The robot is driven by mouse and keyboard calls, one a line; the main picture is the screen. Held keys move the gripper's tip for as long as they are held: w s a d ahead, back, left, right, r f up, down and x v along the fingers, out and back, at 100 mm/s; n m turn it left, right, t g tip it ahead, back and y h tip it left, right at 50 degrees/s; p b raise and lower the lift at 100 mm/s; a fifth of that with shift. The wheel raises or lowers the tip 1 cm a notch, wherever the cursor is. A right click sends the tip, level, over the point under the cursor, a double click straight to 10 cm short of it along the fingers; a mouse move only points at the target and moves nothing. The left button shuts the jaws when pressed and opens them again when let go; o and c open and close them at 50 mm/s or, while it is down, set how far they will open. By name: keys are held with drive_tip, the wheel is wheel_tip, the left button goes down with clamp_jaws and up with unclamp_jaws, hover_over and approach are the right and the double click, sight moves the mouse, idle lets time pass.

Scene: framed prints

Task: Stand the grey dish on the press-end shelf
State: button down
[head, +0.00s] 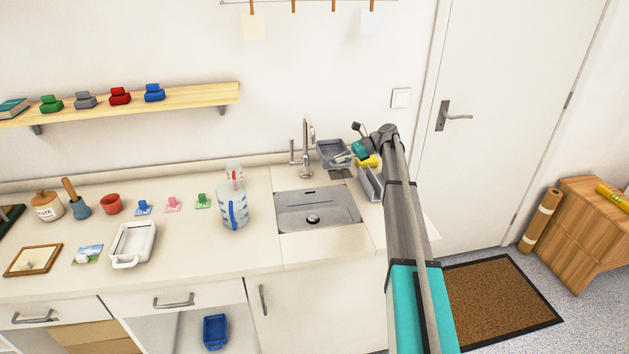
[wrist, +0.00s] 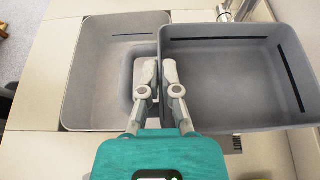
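The grey dish (head: 333,152) is a shallow rectangular tray near the tap, at the back right of the counter. In the wrist view the grey dish (wrist: 225,80) fills the right side and overlaps a second grey basin. My gripper (wrist: 159,70) is closed on the dish's left wall, one finger on each side. In the head view my gripper (head: 343,157) is at the dish's right edge. The base of the dish is hidden. A wooden wall shelf (head: 200,97) holds several small coloured blocks. I cannot tell which shelf is the press-end one.
A grey basin (wrist: 95,75) lies beside the dish. The tap (head: 307,145) stands close by, behind the sink (head: 300,208). A jug (head: 233,205) and white tray (head: 134,262) stand left. A blue dish (head: 215,331) stands in an open compartment under the counter.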

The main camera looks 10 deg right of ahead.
drive_tip(key=shift+r, duration=0.1)
wheel_tip(320, 180, up, 4)
drive_tip(key=p, duration=0.4)
drive_tip(key=shift+r, duration=0.2)
drive_tip(key=shift+s+f, duration=0.1)
drive_tip(key=shift+s, duration=0.05)
